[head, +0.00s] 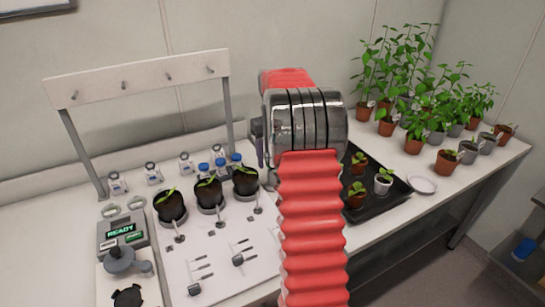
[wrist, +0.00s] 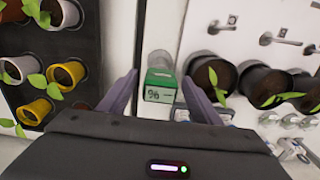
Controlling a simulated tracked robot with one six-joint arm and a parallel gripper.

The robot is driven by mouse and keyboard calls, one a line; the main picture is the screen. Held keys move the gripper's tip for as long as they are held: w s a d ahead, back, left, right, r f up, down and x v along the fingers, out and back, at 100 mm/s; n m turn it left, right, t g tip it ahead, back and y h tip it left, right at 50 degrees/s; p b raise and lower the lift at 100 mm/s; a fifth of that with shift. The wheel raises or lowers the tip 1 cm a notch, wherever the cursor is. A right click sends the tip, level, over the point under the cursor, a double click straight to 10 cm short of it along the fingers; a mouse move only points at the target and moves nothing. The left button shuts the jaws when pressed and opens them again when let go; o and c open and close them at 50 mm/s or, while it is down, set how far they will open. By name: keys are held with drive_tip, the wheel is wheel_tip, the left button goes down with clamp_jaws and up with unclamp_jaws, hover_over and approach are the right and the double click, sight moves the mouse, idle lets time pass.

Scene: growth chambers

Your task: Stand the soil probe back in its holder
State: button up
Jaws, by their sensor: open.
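My gripper (wrist: 161,78) is open in the wrist view, with one finger on each side of a green and white block marked "%" (wrist: 160,86). The block looks like the head of the soil probe; whether the fingers touch it cannot be told. Its lower part and the probe's rod are not visible. In the head view my red-sleeved arm hides the block and most of the gripper; only a dark edge of the gripper (head: 258,141) shows. I cannot pick out the probe's holder in either view.
Black pots with seedlings (head: 209,194) stand left of my arm, with small tools (head: 240,257) on the white mat (head: 222,272). A black tray (head: 391,199) of small pots is at right. A peg rack (head: 140,78) stands behind; potted plants (head: 413,145) fill the back right.

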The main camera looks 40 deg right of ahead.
drive_tip(key=shift+r, duration=0.1)
wheel_tip(320, 180, up, 14)
drive_tip(key=shift+f, duration=0.25)
idle(0.5)
idle(0.5)
